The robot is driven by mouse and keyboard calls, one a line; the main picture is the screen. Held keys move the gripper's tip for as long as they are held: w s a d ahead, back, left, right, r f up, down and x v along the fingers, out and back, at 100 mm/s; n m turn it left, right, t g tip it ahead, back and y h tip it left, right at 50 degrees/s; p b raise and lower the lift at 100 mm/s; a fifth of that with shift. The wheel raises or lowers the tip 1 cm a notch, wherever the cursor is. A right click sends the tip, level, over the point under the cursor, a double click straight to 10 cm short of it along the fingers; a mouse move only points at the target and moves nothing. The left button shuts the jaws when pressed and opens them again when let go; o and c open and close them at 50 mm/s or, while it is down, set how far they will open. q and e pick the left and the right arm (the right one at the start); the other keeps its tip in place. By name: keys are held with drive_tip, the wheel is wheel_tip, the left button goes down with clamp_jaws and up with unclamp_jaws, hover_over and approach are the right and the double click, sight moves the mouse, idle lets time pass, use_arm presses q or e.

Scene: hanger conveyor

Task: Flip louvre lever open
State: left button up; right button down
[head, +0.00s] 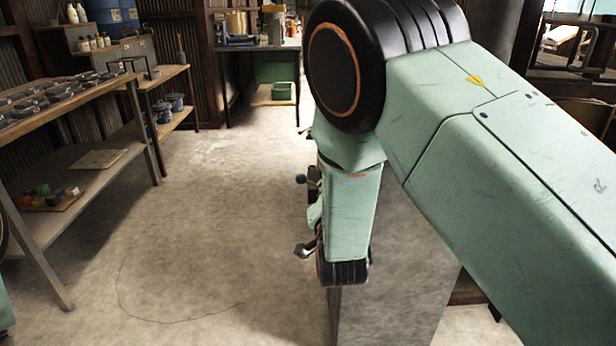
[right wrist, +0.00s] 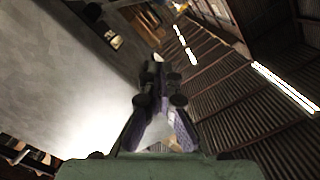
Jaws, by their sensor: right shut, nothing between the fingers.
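In the right wrist view my right gripper (right wrist: 158,75) is shut, with its dark fingertips together and nothing between them. In the head view my green right arm covers the right half, and I cannot make out the fingers. No louvre is clearly visible. My left gripper is not in view.
A grey metal panel (head: 395,275) stands behind and below my right arm. A wooden bench (head: 62,101) with metal parts stands at the left, and a table (head: 262,45) at the back. The concrete floor (head: 200,220) between them is clear.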

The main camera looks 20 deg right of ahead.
drive_tip(key=w+f+b, duration=0.3)
drive_tip(key=w+b, duration=0.1)
drive_tip(key=w, duration=0.7)
drive_tip(key=shift+w+f, duration=0.25)
drive_tip(key=shift+f, duration=0.05)
drive_tip(key=shift+f, duration=0.1)
idle(0.3)
